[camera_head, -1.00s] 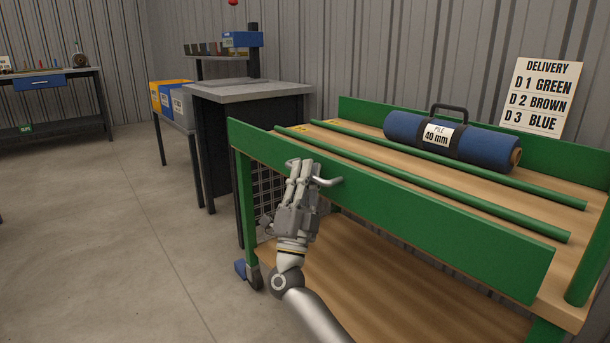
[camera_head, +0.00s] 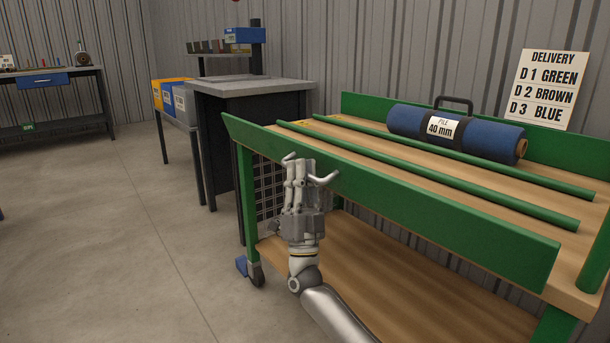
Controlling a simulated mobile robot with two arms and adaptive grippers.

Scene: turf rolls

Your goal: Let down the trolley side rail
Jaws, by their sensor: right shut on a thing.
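The trolley's green side rail (camera_head: 430,218) runs along the near edge of the wooden top. It leans outward, its upper edge tilted toward me. A grey handle (camera_head: 326,180) sticks out from the rail's outer face near its left part. My right gripper (camera_head: 300,169) is shut on this handle, its fingers covering the middle of it. My left gripper is not in view.
A blue turf roll (camera_head: 490,141) with a "40 mm" label lies at the back of the top, behind two green bars (camera_head: 450,184). The lower wooden shelf (camera_head: 400,300) looks empty. A grey-topped cabinet (camera_head: 255,88) stands behind left. The floor at left is clear.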

